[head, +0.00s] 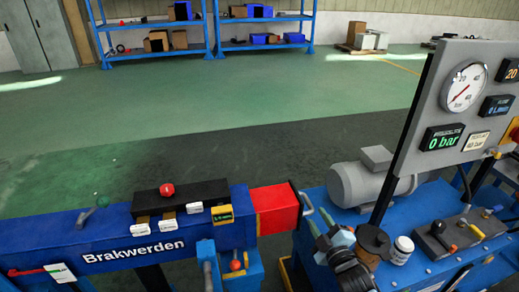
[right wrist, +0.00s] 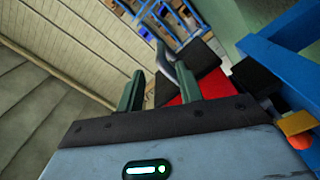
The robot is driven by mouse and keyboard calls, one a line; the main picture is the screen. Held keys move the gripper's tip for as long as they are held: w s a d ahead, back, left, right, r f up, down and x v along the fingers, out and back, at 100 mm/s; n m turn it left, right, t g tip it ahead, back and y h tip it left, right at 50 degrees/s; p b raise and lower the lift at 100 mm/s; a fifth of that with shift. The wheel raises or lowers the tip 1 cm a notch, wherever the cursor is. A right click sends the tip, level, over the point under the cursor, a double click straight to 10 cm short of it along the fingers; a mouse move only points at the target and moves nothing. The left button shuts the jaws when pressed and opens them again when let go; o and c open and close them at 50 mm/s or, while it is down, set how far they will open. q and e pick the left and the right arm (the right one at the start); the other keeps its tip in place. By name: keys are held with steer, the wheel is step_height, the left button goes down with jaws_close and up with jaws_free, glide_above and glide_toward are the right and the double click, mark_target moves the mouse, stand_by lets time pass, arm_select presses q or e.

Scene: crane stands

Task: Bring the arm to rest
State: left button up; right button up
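My right gripper (head: 319,222) is low in the middle of the head view, just right of the red end block (head: 277,208) of the blue beam. A small grey handle (head: 307,203) on that block's dark end is close to its fingertips. In the right wrist view, the two green fingers of my right gripper (right wrist: 157,88) stand apart, with no object held between them. The red block (right wrist: 220,86) and the grey handle (right wrist: 163,58) show beyond the fingers; whether they touch the handle I cannot tell. My left gripper is in neither view.
The blue beam marked "Brakwerden" (head: 150,232) carries a black box with a red knob (head: 167,190). At right stand a grey motor (head: 365,180) and a gauge panel (head: 437,100) reading 0 bar. Blue shelves (head: 153,24) are far behind; the green floor between is clear.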

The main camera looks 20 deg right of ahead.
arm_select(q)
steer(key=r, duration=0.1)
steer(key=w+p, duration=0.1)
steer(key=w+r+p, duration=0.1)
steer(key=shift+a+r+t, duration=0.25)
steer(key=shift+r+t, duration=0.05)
arm_select(e)
steer(key=s+a+f+m+g+y, duration=0.1)
steer(key=s+a+f+m+g, duration=0.2)
steer(key=s, duration=0.8)
steer(key=s+a+f+m+g, duration=0.3)
steer(key=s+a+f, duration=0.2)
steer(key=s, duration=0.6)
steer(key=s+a+f+m+g+y, duration=0.1)
steer(key=s+a+f+m+g, duration=0.2)
steer(key=s+f, duration=0.5)
steer(key=s+a, duration=0.1)
steer(key=s, duration=0.3)
steer(key=shift+y, duration=0.3)
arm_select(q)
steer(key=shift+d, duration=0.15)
